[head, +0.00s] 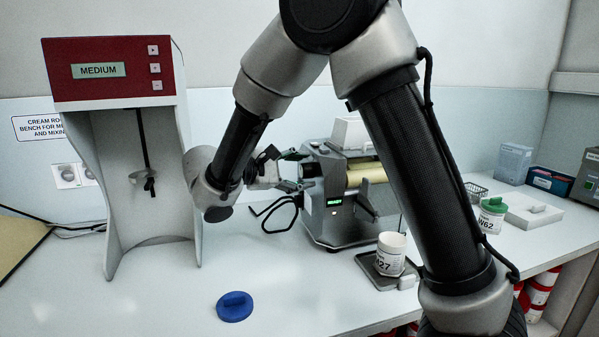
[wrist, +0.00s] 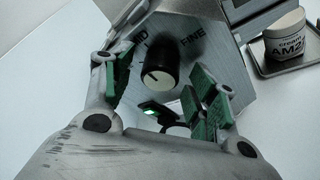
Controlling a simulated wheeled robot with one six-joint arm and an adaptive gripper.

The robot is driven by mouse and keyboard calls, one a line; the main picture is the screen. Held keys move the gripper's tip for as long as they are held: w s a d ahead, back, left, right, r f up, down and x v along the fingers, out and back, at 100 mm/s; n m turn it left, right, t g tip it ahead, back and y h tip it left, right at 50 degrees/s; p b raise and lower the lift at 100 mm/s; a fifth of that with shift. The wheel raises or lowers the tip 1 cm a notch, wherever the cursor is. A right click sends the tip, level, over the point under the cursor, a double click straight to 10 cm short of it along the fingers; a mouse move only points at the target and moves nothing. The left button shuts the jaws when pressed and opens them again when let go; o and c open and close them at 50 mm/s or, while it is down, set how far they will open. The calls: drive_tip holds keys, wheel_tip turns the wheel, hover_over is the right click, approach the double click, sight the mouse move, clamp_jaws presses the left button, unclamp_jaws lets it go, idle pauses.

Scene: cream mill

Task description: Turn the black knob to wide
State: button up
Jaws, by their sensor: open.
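The black knob (wrist: 159,62) is on the grey front panel of the mill (head: 345,225). It has a pale lower face with a short dark mark toward its lower left. FINE is printed on its right in the wrist view, and a partly hidden label ending in "D" is on its upper left. I cannot read WIDE anywhere. My gripper (wrist: 163,76) is open, with one green-padded finger on each side of the knob and gaps visible between. In the head view my gripper (head: 287,170) is at the mill's left side and largely hides the knob.
A lit green display (head: 334,202) is on the mill. A blue lid (head: 235,306) lies on the front bench. A red-topped mixer (head: 110,70) reading MEDIUM stands left.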

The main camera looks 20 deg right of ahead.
drive_tip(key=shift+d, duration=0.1)
drive_tip(key=c, duration=1)
drive_tip(key=n+g, duration=0.1)
drive_tip(key=n, duration=0.1)
drive_tip(key=n+g+y, duration=0.1)
drive_tip(key=n, duration=0.1)
drive_tip(key=shift+w+g, duration=0.15)
drive_tip(key=shift+g, duration=0.15)
drive_tip(key=n+g, duration=0.2)
drive_tip(key=n, duration=0.2)
drive_tip(key=shift+w+r+g, duration=0.1)
drive_tip(key=shift+g, duration=0.2)
